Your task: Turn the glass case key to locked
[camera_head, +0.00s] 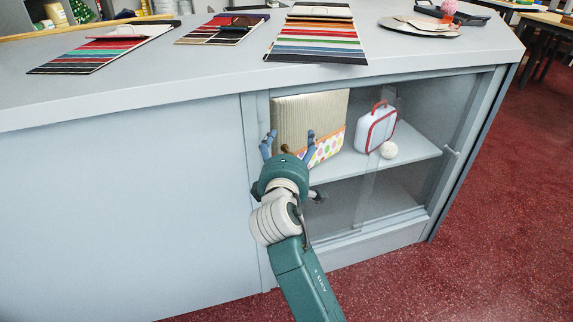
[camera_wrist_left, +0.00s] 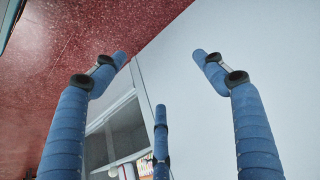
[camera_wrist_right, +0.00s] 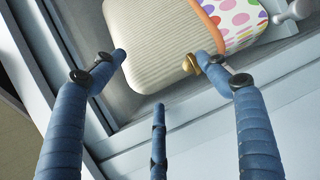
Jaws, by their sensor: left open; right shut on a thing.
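The glass case (camera_head: 350,215) is built into the front of the grey counter. The brass key (camera_wrist_right: 190,64) sits at its front edge, against one fingertip of my right gripper (camera_wrist_right: 162,62). It also shows as a small brown spot in the head view (camera_head: 286,149). My right gripper (camera_head: 288,142) is shut on the key, though its fingers look well apart. Whether the key stands at locked cannot be told. My left gripper (camera_wrist_left: 160,56) is open and empty, seen only in its wrist view, facing a pale panel and the red floor.
Behind the glass are a ribbed cream case with a dotted band (camera_head: 310,115), a white and red case (camera_head: 376,128) and a white ball (camera_head: 388,150). Fabric swatch boards (camera_head: 316,42) and a round tray (camera_head: 420,30) lie on the counter top.

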